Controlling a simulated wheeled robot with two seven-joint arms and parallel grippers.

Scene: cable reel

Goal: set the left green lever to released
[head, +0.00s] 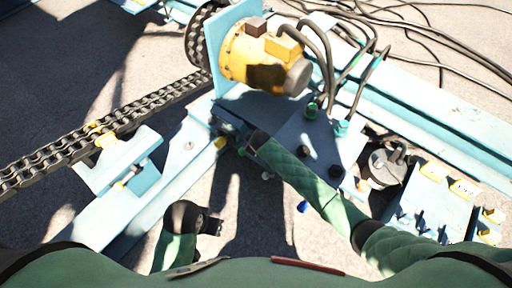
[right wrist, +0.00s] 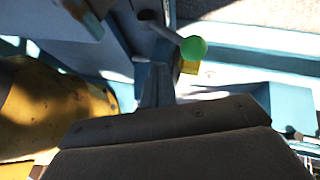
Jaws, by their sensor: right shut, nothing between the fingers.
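The green lever shows in the right wrist view as a round green knob (right wrist: 193,47) on a short grey rod, near the top middle. The rod runs up and left from the knob. My right gripper (right wrist: 157,75) is shut and empty, its narrow fingers just left of and below the knob. I cannot tell whether they touch the rod. In the head view my right gripper (head: 222,118) is over the pale blue frame below the yellow motor, and the green knob is not clearly seen there. My left gripper (head: 212,224) hangs low, away from the frame; its jaws are unclear.
The yellow motor (head: 262,58) stands above my right gripper. A heavy chain (head: 120,120) runs to the left. Hoses (head: 325,50) drop to fittings right of the gripper. A control panel (head: 435,205) with several small levers is at lower right.

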